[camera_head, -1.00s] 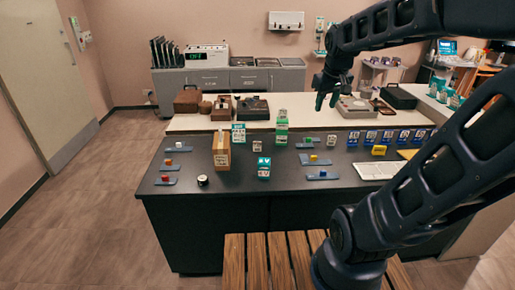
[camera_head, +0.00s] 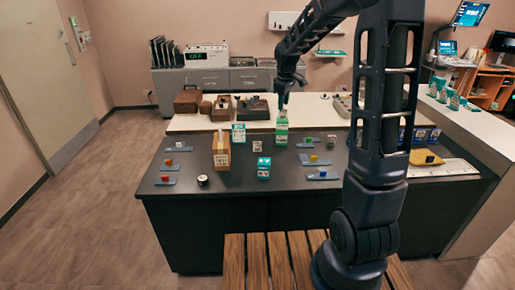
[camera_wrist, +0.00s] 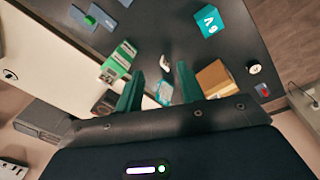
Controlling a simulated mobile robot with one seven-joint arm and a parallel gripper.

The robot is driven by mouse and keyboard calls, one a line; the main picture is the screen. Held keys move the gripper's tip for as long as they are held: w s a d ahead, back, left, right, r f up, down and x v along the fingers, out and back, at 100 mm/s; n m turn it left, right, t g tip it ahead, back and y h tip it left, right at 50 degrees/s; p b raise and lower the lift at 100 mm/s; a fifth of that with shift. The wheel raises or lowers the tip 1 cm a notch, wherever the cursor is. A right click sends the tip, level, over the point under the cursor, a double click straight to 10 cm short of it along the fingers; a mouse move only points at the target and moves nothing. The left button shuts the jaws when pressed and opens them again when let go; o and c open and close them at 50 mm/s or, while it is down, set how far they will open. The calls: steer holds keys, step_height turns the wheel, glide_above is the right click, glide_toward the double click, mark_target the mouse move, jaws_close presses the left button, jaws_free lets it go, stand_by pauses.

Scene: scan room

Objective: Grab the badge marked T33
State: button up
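No label reading T33 can be made out in either view. A row of blue tags with white labels (camera_head: 421,134) stands at the counter's right, largely hidden behind my arm. My gripper (camera_head: 283,104) is just above or behind a green-and-white carton (camera_head: 282,130) in the head view; I cannot tell whether they touch. In the wrist view my gripper (camera_wrist: 160,88) has its two green fingers apart, with the carton (camera_wrist: 118,62) left of them. A teal-and-white card (camera_wrist: 165,93) appears beyond the gap between the fingers; it also stands on the counter in the head view (camera_head: 238,133).
The dark counter (camera_head: 300,205) holds a brown labelled block (camera_head: 221,150), a teal box (camera_head: 264,168), a black-and-white round item (camera_head: 203,180) and several blue trays with small coloured cubes (camera_head: 314,160). A pale raised shelf (camera_head: 190,124) with boxes runs behind. A wooden slatted bench (camera_head: 257,262) stands in front.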

steer(key=w+a+f+n, duration=0.3)
steer(key=w+a+f, duration=0.2)
steer(key=w+f, duration=0.25)
steer(key=n+g, duration=0.2)
steer(key=n, duration=0.1)
glide_above(257, 151)
steer(key=f, duration=0.8)
steer(key=w+f, duration=0.1)
steer(key=f, duration=0.3)
steer(key=shift+d+f, duration=0.25)
steer(key=shift+f, duration=0.05)
steer(key=shift+s+a+f, duration=0.1)
steer(key=shift+f, duration=2.65)
steer(key=shift+s+a+f, duration=0.1)
steer(key=shift+f, duration=2.65)
jaws_close()
